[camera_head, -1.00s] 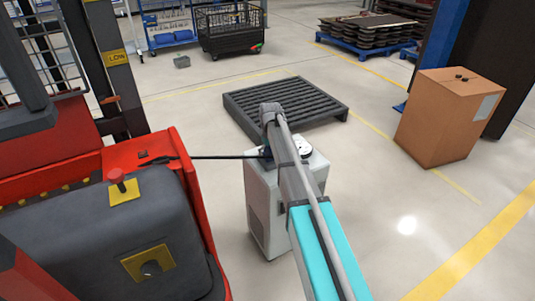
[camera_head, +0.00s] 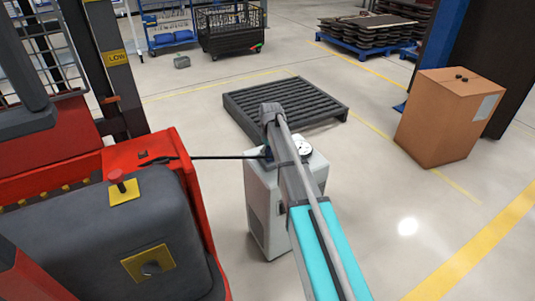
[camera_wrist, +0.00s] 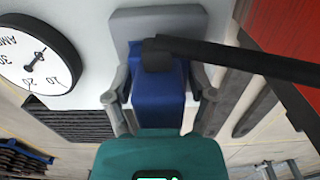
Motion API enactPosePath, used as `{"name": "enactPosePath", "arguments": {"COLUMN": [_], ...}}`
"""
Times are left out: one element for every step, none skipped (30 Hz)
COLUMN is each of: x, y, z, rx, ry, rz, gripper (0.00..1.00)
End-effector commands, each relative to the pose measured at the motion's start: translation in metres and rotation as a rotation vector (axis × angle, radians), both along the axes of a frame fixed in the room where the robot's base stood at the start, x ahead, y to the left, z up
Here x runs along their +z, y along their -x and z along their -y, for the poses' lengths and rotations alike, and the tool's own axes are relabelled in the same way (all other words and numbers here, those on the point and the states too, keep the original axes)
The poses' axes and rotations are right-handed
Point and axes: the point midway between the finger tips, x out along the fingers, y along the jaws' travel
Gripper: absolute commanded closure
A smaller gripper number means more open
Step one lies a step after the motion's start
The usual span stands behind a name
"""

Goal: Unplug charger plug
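The charger plug (camera_wrist: 158,92) is a blue block with a black cable, seen end-on in the wrist view. It sits against a grey socket block (camera_wrist: 190,24) on the light grey charger cabinet (camera_head: 262,205). My gripper (camera_wrist: 160,84) has one finger on each side of the plug, and the fingertips appear to press on its sides. In the head view, my arm's end covers most of the plug and gripper. The black cable (camera_head: 215,157) runs left from the plug to the red truck (camera_head: 195,200).
A round gauge (camera_wrist: 35,55) is beside the socket on the cabinet top. A dark slatted pallet (camera_head: 285,108) lies behind the cabinet. A cardboard box (camera_head: 448,115) stands to the right. Clear floor lies between the cabinet and the box.

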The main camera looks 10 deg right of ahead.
Motion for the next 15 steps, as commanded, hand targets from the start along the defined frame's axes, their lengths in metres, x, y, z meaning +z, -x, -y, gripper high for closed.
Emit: {"name": "enactPosePath", "arguments": {"x": [0.0000, 0.0000, 0.0000, 0.0000, 0.0000, -0.0001, -0.0001, -0.0001, 0.0000, 0.0000, 0.0002, 0.0005, 0.0009, 0.0014, 0.0023], "y": [0.0000, 0.0000, 0.0000, 0.0000, 0.0000, 0.0000, 0.0001, 0.0001, 0.0001, 0.0001, 0.0001, 0.0002, 0.0001, 0.0002, 0.0002], "z": [0.0000, 0.0000, 0.0000, 0.0000, 0.0000, 0.0000, 0.0000, 0.0000, 0.0000, 0.0000, 0.0000, 0.0001, 0.0000, 0.0001, 0.0001], "rx": [0.000, 0.000, 0.000, 0.000, 0.000, 0.000, 0.000, 0.000, 0.000, 0.000, 0.000, 0.000, 0.000, 0.000, 0.000], "ry": [0.000, 0.000, 0.000, 0.000, 0.000, 0.000, 0.000, 0.000, 0.000, 0.000, 0.000, 0.000, 0.000, 0.000, 0.000], "rz": [0.000, 0.000, 0.000, 0.000, 0.000, 0.000, 0.000, 0.000, 0.000, 0.000, 0.000, 0.000, 0.000, 0.000, 0.000], "gripper": [0.50, 0.56, 0.63, 0.69, 0.74, 0.82, 0.87, 0.93, 0.93, 0.93, 0.93, 0.93, 0.93, 0.93, 0.93]}}
